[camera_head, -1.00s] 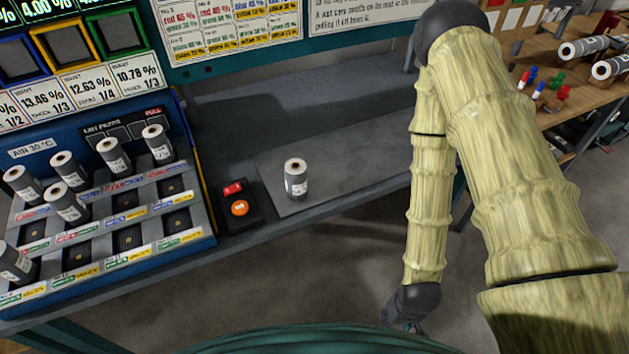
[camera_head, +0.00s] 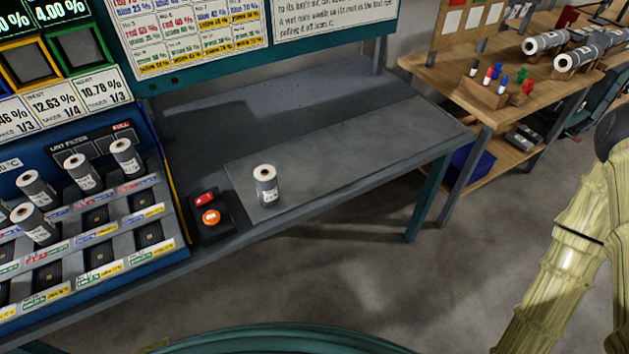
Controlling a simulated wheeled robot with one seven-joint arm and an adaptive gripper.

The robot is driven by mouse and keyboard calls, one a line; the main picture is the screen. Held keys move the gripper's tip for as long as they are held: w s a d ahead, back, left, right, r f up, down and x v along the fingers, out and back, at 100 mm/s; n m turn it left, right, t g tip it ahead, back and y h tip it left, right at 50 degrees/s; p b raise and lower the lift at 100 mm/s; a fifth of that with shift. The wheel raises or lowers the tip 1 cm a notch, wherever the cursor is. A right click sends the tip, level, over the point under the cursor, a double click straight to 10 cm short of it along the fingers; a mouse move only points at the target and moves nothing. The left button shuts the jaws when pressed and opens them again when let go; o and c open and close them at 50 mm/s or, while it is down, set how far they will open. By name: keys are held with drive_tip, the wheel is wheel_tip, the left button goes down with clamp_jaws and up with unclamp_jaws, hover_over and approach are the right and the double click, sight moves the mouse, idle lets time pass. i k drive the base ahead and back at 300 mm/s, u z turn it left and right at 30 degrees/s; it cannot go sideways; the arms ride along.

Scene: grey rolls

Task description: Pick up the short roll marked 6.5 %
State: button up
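A short grey roll (camera_head: 267,186) with a white label stands upright alone on the grey bench plate, right of the button box. Its label is too small to read. Several similar short rolls stand in the slotted rack at the left, one of them at the rack's back right (camera_head: 126,158); their labels are unreadable too. I cannot tell which roll is marked 6.5 %. My arm shows at the right edge, away from the bench, and my gripper is out of the picture.
A button box (camera_head: 212,217) with red and orange buttons sits between rack and plate. The plate (camera_head: 370,145) is clear right of the roll. A wooden table (camera_head: 450,72) at the upper right holds longer rolls and coloured pegs.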

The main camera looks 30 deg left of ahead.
sight(266, 182)
drive_tip(key=z, duration=0.05)
drive_tip(key=k, duration=1)
drive_tip(key=u, duration=1.75)
drive_tip(key=i, duration=0.5)
